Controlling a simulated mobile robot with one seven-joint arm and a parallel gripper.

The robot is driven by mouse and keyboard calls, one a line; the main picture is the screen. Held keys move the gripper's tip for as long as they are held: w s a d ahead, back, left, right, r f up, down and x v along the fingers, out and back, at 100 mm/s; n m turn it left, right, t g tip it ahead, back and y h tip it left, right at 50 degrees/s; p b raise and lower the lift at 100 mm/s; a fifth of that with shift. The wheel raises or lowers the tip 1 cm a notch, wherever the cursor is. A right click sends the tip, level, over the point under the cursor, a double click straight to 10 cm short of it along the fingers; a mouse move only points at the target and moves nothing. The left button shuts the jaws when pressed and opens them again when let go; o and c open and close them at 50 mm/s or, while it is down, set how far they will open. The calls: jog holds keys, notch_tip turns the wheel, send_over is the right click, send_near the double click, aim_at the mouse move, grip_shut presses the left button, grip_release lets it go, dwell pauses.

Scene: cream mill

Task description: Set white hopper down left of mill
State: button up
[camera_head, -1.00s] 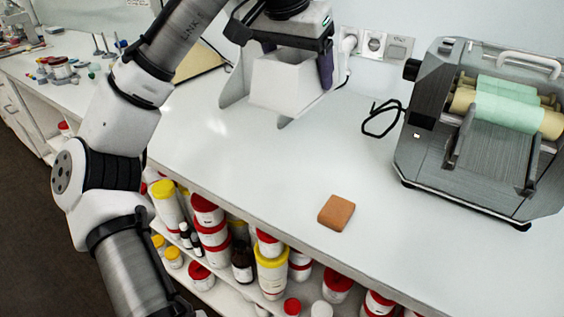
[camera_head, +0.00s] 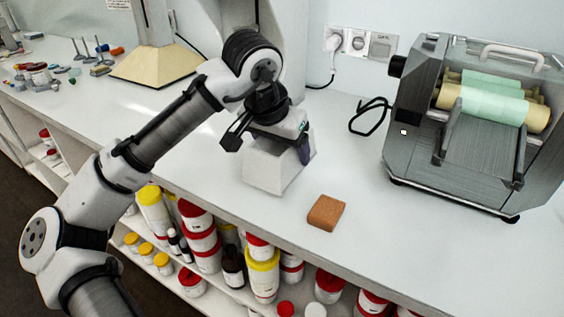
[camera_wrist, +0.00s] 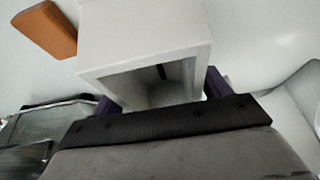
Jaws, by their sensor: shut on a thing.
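The white hopper (camera_head: 268,170) is a tapered, box-like piece held upright over the counter, left of the mill and behind the brown block. My gripper (camera_head: 278,142) is shut on it from above, with a purple finger on its right side. In the wrist view the hopper (camera_wrist: 145,35) shows its open square mouth between the two purple fingers (camera_wrist: 160,97). Whether its base touches the counter I cannot tell. The grey mill (camera_head: 455,135), with green and cream rollers, stands at the right, clear of the hopper.
A brown block (camera_head: 327,212) lies on the counter (camera_head: 390,235) close in front and right of the hopper; it also shows in the wrist view (camera_wrist: 45,30). A black cable loops left of the mill. Jars (camera_head: 262,275) fill shelves below the front edge. Counter between hopper and mill is clear.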

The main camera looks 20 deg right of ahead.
jog(key=shift+f, duration=1.9)
jog(key=shift+f, duration=0.1)
jog(key=o, duration=1.1)
jog(key=v, duration=1.2)
